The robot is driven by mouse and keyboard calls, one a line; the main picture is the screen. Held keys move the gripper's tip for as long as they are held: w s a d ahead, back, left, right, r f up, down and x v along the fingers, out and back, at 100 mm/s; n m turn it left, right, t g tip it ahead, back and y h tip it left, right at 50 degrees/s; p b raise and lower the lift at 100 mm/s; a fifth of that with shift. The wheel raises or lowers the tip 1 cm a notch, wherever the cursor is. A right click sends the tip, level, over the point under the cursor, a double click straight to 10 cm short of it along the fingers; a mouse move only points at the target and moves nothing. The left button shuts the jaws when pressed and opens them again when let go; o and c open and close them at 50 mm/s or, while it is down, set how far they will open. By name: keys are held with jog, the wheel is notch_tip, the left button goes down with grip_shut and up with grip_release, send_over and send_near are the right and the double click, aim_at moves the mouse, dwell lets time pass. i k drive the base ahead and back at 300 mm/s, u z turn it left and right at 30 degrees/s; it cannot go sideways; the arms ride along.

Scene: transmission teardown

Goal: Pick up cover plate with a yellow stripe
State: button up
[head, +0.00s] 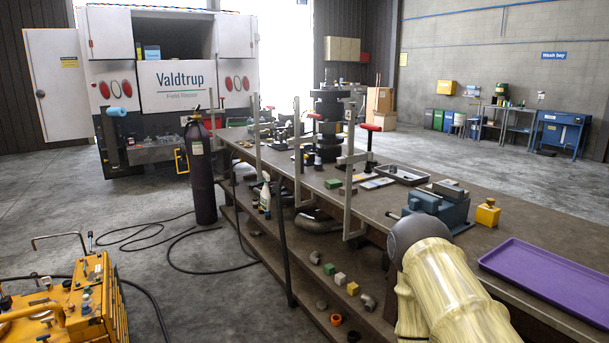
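I cannot make out a cover plate with a yellow stripe for certain. Small flat pieces (377,183) lie on the long workbench (300,178) beside a dark shallow tray (403,175), too small to tell apart. A yellow block-like object with a knob (487,214) stands on the bench to the right of a blue vise (436,208). My pale arm link with its grey round joint rises at the bottom right and covers part of the bench. My gripper does not show in the head view.
A purple tray (552,280) lies on the bench at the right. Upright clamps (348,170) stand along the near edge. A dark gas cylinder (201,170) and a yellow machine (75,305) stand left on the floor. Hoses cross the floor; open floor lies beyond the bench.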

aim_at(362, 176)
jog(key=u, duration=0.35)
jog(key=i, duration=1.5)
jog(key=z, duration=0.7)
